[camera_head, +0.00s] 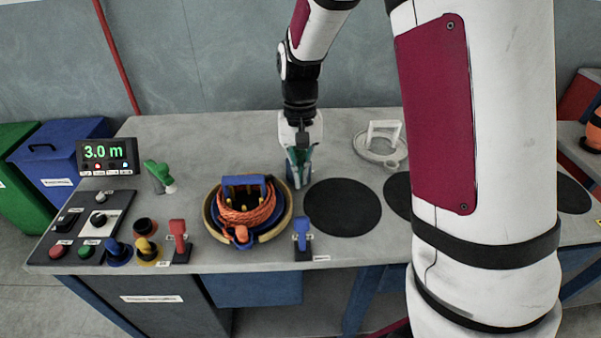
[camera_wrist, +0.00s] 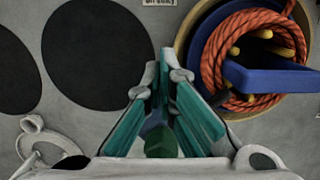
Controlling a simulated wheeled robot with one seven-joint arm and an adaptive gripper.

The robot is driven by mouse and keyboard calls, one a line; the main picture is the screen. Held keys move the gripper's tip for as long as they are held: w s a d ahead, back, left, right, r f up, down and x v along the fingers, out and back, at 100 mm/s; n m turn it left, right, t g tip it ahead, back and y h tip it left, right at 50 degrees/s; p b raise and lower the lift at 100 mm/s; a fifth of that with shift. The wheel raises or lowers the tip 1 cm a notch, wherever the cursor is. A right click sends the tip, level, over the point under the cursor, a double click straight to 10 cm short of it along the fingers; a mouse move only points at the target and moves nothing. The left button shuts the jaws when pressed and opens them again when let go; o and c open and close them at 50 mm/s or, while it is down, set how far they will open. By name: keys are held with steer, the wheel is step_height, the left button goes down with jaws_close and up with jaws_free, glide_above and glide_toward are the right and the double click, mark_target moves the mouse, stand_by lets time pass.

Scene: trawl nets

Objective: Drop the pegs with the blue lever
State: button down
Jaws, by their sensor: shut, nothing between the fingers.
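The blue lever (camera_head: 302,228) stands upright near the table's front edge, right of the winding drum, with a small label beside it. The drum (camera_head: 213,227) holds a coil of orange rope (camera_head: 247,215) around yellow-tipped pegs, with a blue bar across it. The rope (camera_wrist: 216,55), yellow pegs (camera_wrist: 263,33) and blue bar (camera_wrist: 270,78) also show in the wrist view. My gripper (camera_head: 300,180) points down behind the blue lever, apart from it, with its teal fingers shut and empty. A dark bluish shape shows between the finger bases in the wrist view; I cannot tell what it is.
A black disc (camera_head: 343,207) lies right of the lever. A white handled piece (camera_head: 380,147) stands behind it. A red lever (camera_head: 179,236), yellow and blue knobs, a green handle (camera_head: 160,176) and a display (camera_head: 107,155) reading 3.0 m are at the left.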

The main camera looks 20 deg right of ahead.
mark_target(302, 234)
steer(key=f, duration=0.4)
steer(key=s+f, duration=0.1)
steer(key=f, duration=0.2)
steer(key=shift+a, duration=0.15)
steer(key=shift+s+a+r+p, duration=0.2)
steer(key=shift+s+r, duration=0.15)
steer(key=shift+s, duration=0.15)
steer(key=shift+s+a+r+p, duration=0.1)
steer(key=shift+s+a+r, duration=0.05)
steer(key=shift+s+r, duration=0.3)
steer(key=shift+s+a+r, duration=0.2)
steer(key=shift+s, duration=0.5)
